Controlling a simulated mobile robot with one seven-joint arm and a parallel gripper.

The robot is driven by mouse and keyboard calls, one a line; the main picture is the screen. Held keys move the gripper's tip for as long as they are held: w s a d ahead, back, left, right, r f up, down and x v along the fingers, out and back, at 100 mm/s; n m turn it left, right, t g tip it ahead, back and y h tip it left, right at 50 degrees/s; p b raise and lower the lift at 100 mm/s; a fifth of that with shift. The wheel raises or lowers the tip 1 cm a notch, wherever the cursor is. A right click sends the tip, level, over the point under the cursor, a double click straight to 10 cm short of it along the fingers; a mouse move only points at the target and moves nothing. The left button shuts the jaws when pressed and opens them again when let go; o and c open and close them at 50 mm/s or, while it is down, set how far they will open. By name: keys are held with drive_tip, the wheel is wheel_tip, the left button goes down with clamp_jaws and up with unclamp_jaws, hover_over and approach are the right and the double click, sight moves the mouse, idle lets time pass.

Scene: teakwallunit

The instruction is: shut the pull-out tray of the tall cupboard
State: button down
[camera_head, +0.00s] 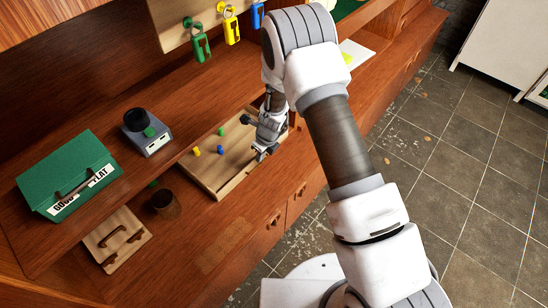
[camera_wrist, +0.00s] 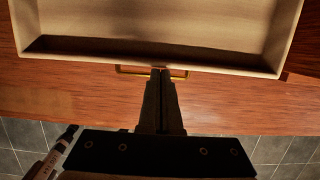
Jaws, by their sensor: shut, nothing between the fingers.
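The pull-out tray (camera_head: 207,176) is a shallow light-wood tray standing out over the wooden surface of the wall unit, with small coloured knobs showing in it. In the wrist view the tray (camera_wrist: 150,58) fills the top, its near wall facing me, with a brass handle (camera_wrist: 130,72) on its front. My gripper (camera_wrist: 161,72) is shut and empty, its fingertips in front of the middle of the handle. I cannot tell whether they touch it. In the head view my gripper (camera_head: 264,154) is at the tray's right end, partly hidden by my wrist.
A green box (camera_head: 68,172), a grey device with a black top (camera_head: 146,135), a dark cup (camera_head: 165,203) and a wooden board with handles (camera_head: 117,240) are to the left. Coloured tags (camera_head: 201,46) hang above. Tiled floor (camera_head: 470,150) is open at right.

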drive_tip(key=shift+w+a+p, duration=0.4)
drive_tip(key=shift+w+a, duration=0.5)
drive_tip(key=shift+a, duration=0.15)
drive_tip(key=shift+s+d+f+b, duration=0.15)
drive_tip(key=shift+s+d+b, duration=0.25)
drive_tip(key=shift+d+b, duration=0.15)
drive_tip(key=s+d+b, duration=0.3)
drive_tip(key=d, duration=0.1)
drive_tip(key=s+d+b, duration=0.6)
drive_tip(key=d, duration=0.1)
drive_tip(key=shift+d+f+b, duration=0.15)
drive_tip(key=shift+d+b, duration=0.15)
drive_tip(key=shift+b, duration=0.1)
drive_tip(key=s+d+r+n+p, duration=0.1)
drive_tip(key=d+r+n+p, duration=0.1)
drive_tip(key=r, duration=0.9)
drive_tip(key=s+d+r+n+t+p, duration=0.1)
drive_tip(key=s+d+r+n+p, duration=0.1)
drive_tip(key=r+n+p, duration=0.2)
drive_tip(key=shift+d+r+n+p, duration=0.35)
drive_tip(key=shift+r+p, duration=1.35)
drive_tip(key=shift+r, duration=2.6)
